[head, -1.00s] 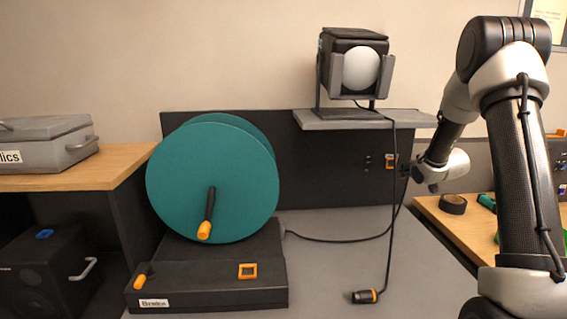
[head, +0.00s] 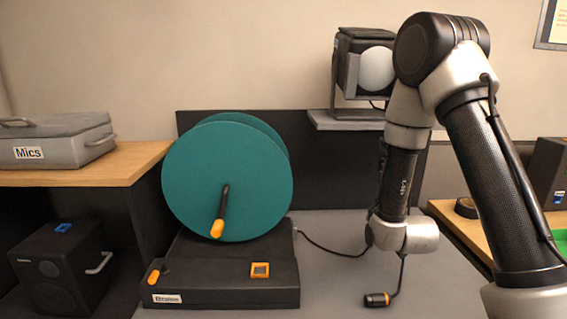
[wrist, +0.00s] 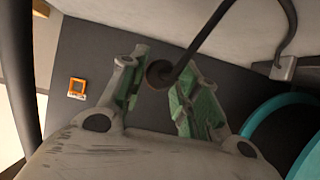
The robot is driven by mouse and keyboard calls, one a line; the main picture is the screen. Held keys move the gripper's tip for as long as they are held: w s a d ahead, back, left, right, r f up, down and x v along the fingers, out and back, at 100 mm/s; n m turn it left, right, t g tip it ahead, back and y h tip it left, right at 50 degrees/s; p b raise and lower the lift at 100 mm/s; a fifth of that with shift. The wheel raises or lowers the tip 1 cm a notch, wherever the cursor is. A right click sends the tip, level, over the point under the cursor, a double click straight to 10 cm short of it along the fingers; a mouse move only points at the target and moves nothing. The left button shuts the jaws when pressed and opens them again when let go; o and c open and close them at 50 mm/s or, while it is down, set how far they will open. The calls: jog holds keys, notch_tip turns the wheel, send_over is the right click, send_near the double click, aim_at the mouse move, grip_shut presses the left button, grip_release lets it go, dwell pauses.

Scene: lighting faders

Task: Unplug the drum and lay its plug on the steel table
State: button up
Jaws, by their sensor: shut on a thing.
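The teal drum (head: 225,170) stands on its black base (head: 225,290) on the grey steel table (head: 440,285). A black cable runs from the right of the base to my gripper. My gripper (wrist: 157,82) is shut on the drum's dark plug (wrist: 157,74), with the cable leading off it in the wrist view. The gripper is above the table, right of the drum, and the jaws are largely hidden in the head view. In the wrist view the orange-framed socket (wrist: 77,88) on the dark panel is apart from the plug.
A lamp (head: 363,62) stands on a shelf behind my arm. A Mics case (head: 60,145) sits on the left bench.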

jog(key=shift+s+r, duration=0.15)
jog(key=shift+s, duration=0.1)
